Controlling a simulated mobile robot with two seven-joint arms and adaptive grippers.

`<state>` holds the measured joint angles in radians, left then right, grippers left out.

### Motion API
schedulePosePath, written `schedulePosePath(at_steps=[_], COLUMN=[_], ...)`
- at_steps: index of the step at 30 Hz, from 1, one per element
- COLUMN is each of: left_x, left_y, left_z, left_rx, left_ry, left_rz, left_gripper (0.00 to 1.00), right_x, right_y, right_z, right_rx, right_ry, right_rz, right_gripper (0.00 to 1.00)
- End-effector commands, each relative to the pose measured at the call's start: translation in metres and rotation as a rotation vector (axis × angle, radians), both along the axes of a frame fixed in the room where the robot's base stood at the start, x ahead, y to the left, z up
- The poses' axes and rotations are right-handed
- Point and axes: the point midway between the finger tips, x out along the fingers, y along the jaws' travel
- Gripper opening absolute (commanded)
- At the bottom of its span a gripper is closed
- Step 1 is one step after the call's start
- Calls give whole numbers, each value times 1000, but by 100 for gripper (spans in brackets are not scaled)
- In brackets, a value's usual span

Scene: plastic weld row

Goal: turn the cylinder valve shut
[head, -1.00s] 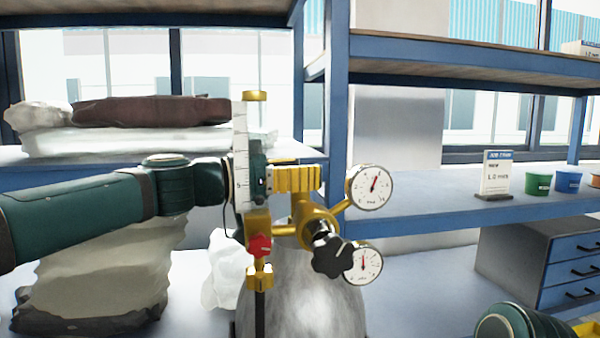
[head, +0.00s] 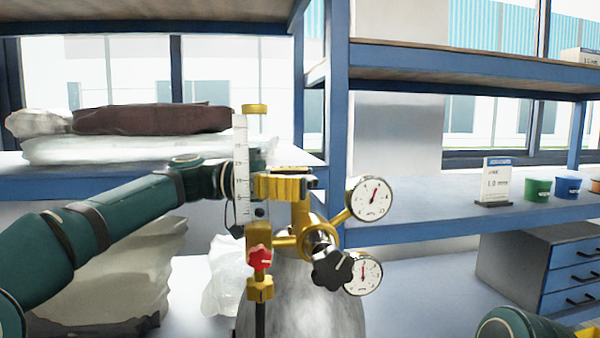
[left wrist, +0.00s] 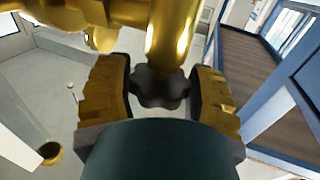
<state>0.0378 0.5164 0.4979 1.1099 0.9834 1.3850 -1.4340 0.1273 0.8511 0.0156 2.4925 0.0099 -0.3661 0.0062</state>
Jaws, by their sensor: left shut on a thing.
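The grey gas cylinder (head: 305,310) stands in the middle of the head view with a brass valve and regulator (head: 312,232) on top. A dark lobed handwheel (left wrist: 160,88) shows in the left wrist view between the yellow fingers of my left gripper (left wrist: 160,98). The left gripper is shut on this handwheel, beside a brass stem. In the head view my left gripper (head: 283,187) covers the top of the valve, and the handwheel is hidden there. A black star knob (head: 332,266) sits on the regulator front, below the gripper. My right gripper is out of view.
Two round gauges (head: 370,198) (head: 363,273) stick out right of the valve. A clear flow tube (head: 240,160) and a red knob (head: 260,258) are close on the left. A blue shelf post (head: 337,120) stands behind. Bags (head: 150,120) lie on the left shelf.

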Motion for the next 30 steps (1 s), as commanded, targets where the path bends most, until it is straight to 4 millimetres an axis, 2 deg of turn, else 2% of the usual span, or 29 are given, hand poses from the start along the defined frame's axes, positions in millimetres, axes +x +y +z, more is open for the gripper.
schedulePosePath(at_steps=[1, 9, 28, 29, 30], left_x=[1, 1, 0, 0, 0], left_y=[0, 0, 0, 0, 0], left_z=[4, 3, 2, 3, 2], left_rx=[-2, -2, -4, -4, -4], left_ry=[2, 0, -2, -2, -2], left_rz=[-31, -154, -196, -196, -196], left_gripper=[21, 21, 22, 71, 85], right_x=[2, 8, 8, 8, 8], right_y=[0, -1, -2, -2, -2], right_z=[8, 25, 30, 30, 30], right_rx=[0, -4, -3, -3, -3], right_ry=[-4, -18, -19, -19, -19], right_rz=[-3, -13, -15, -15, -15], right_gripper=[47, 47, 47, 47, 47])
